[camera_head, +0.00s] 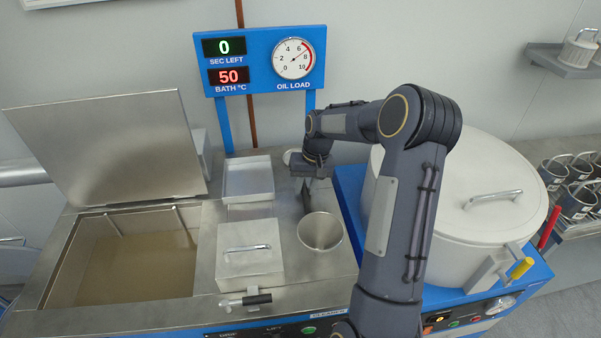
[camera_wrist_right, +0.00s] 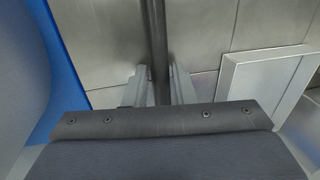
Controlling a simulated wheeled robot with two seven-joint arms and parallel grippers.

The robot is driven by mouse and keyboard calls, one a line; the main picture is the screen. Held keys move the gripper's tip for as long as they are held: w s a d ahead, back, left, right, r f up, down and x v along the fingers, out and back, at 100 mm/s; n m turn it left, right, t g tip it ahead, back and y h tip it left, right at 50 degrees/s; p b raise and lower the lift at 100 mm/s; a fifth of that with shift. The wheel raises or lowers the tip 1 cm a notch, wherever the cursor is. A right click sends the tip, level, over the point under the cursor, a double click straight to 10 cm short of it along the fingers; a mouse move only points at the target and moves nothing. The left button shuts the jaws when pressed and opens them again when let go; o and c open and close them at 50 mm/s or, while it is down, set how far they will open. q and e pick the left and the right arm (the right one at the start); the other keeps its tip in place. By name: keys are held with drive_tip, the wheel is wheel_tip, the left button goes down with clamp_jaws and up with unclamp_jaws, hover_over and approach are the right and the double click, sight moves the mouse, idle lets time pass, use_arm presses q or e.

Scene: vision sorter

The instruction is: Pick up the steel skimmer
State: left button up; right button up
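The steel skimmer shows only as a dark, slim handle (camera_head: 306,202) below my right gripper, by the rim of a round steel pot (camera_head: 320,233). Its lower end is hidden or too small to tell. My right gripper (camera_head: 312,180) is at the handle, behind the pot. In the right wrist view the handle (camera_wrist_right: 156,45) runs as a dark rod between the two grey fingers (camera_wrist_right: 160,88). The fingers are close together and appear to press on it from both sides. My left gripper is not in view.
An open bath (camera_head: 135,265) of brownish liquid with a raised lid (camera_head: 110,150) is at the left. A shallow tray (camera_head: 248,180) and a handled steel cover (camera_head: 250,268) lie beside the pot. A large white lidded drum (camera_head: 480,200) stands at the right. A gauge panel (camera_head: 262,60) rises behind.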

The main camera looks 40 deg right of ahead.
clamp_jaws()
idle(0.3)
